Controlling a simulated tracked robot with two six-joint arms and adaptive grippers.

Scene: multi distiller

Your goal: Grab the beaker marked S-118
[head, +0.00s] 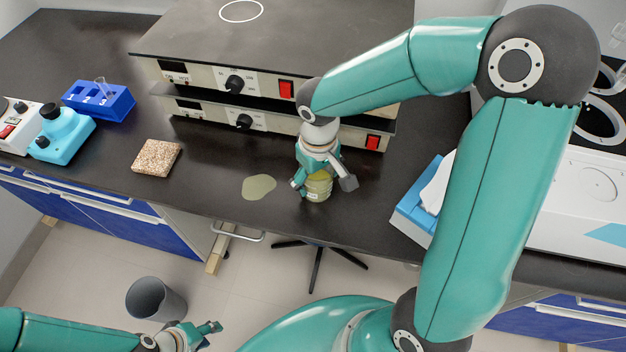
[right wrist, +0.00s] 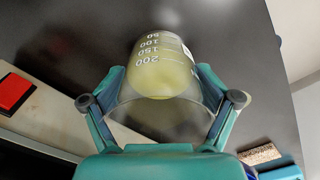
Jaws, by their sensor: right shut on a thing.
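A glass beaker (head: 319,187) with yellowish-green liquid stands near the front edge of the black bench. In the right wrist view the beaker (right wrist: 160,72) shows white volume marks; no S-118 mark is readable. My right gripper (head: 322,182) reaches down over the beaker and is shut on it, with a finger on each side. The right gripper's fingers also flank the glass in the right wrist view (right wrist: 163,92). My left gripper (head: 208,335) is low at the bottom of the head view, away from the bench, its fingers apart and empty.
A yellowish spill (head: 258,187) lies left of the beaker. Stacked hotplates (head: 262,88) stand close behind. A tissue box (head: 415,212) is at right, a cork-like block (head: 156,157) and blue tube rack (head: 98,101) at left. A bin (head: 156,299) stands on the floor.

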